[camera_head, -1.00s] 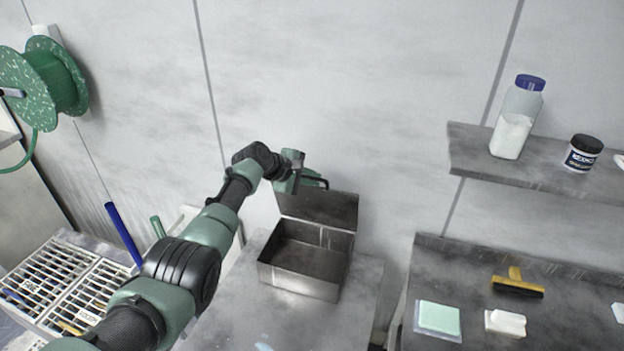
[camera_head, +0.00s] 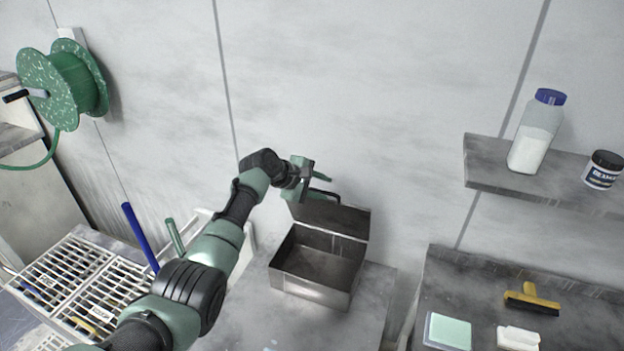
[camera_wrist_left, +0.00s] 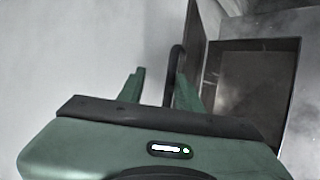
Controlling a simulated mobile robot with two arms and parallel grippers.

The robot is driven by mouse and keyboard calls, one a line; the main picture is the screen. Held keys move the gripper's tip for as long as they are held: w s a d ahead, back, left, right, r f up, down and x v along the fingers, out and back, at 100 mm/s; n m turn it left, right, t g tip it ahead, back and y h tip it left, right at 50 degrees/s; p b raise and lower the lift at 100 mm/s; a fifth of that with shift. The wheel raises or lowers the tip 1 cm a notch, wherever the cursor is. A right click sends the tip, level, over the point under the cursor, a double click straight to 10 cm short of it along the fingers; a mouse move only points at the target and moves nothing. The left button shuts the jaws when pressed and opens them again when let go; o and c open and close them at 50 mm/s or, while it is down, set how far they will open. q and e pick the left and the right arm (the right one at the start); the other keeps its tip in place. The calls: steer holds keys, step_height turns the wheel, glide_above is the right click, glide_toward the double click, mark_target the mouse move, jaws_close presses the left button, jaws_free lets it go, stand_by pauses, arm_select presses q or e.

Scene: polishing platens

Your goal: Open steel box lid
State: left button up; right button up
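The steel box (camera_head: 313,291) stands on a grey table against the wall, and its inside is visible and looks empty. Its lid (camera_head: 333,217) stands upright at the back edge, so the box is open. My left gripper (camera_head: 316,186) is at the upper left of the lid, beside its dark handle. In the left wrist view, the two green fingers of the gripper (camera_wrist_left: 161,76) are spread apart. The curved handle (camera_wrist_left: 174,68) shows close to the right finger, and the lid (camera_wrist_left: 192,50) is edge-on beside it. Whether a finger touches the handle is unclear. My right gripper is out of view.
The grey table (camera_head: 245,325) has bare room around the box. A shelf (camera_head: 500,181) with a blue-capped bottle (camera_head: 535,132) and a jar (camera_head: 602,170) is at right. Below it a bench holds a yellow-handled brush (camera_head: 532,300). A white rack (camera_head: 75,285) is at left.

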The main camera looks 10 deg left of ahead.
arm_select(q)
steer(key=v, duration=0.6)
steer(key=shift+w+r+b, duration=0.2)
steer(key=shift+r+b, duration=0.05)
steer(key=shift+b, duration=0.05)
steer(key=shift+d, duration=0.1)
